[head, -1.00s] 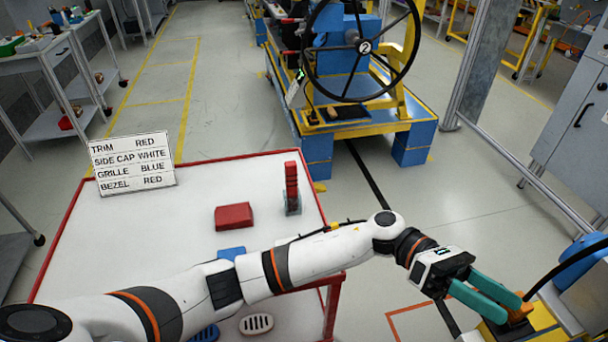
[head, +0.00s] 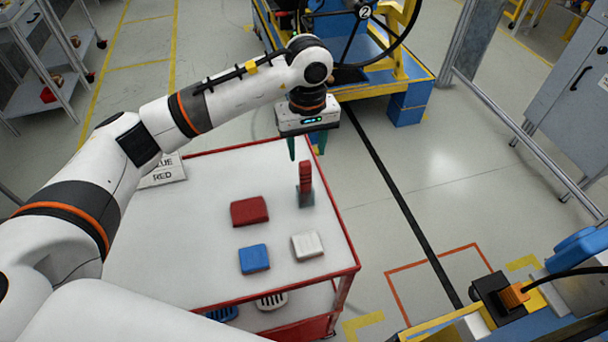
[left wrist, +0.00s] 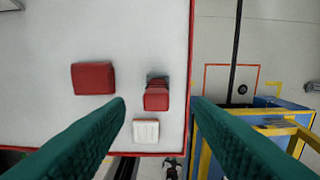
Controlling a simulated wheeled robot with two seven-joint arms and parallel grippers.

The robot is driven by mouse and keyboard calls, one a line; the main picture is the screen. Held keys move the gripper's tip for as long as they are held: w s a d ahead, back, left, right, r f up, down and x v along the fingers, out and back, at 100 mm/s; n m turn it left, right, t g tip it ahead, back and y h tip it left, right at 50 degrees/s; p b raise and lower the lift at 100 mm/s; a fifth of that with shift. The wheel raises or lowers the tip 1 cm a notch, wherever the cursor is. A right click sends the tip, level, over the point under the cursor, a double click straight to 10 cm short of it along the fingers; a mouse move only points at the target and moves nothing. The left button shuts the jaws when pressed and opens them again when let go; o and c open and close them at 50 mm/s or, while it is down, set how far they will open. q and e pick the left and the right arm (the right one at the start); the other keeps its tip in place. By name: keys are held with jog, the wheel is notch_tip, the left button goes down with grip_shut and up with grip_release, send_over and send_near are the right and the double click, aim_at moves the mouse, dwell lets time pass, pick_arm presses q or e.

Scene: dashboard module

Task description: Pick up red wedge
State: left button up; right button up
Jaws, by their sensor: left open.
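A narrow red piece (head: 305,175), which looks like the red wedge, stands upright in a small grey holder (head: 306,199) near the right edge of the table. My left gripper (head: 306,153) points down above it, open and empty, with its green fingers apart. In the left wrist view, the red piece (left wrist: 156,99) shows between the two fingers (left wrist: 157,104), and neither finger visibly touches it. A wider red block (head: 249,211) lies flat on the table to its left. It also shows in the left wrist view (left wrist: 93,78). My right gripper is not in view.
The white table (head: 200,240) has a red rim. A blue block (head: 254,258) and a white block (head: 306,245) lie near its front. The blue and yellow wheel stand (head: 405,95) is beyond the table.

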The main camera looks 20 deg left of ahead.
aim_at(305, 163)
pick_arm(q)
notch_tip(305, 163, down, 2)
jog(key=shift+a, duration=0.15)
jog(key=shift+s+f+p, duration=0.15)
jog(key=shift+f+p, duration=0.4)
jog(key=shift+p, duration=0.2)
notch_tip(305, 163, down, 4)
jog(key=shift+s+r+p, duration=0.15)
jog(key=shift+r+p, duration=0.05)
jog(key=shift+p, duration=0.8)
jog(key=shift+f, duration=0.45)
jog(key=c, duration=0.9)
jog(key=shift+c, duration=0.8)
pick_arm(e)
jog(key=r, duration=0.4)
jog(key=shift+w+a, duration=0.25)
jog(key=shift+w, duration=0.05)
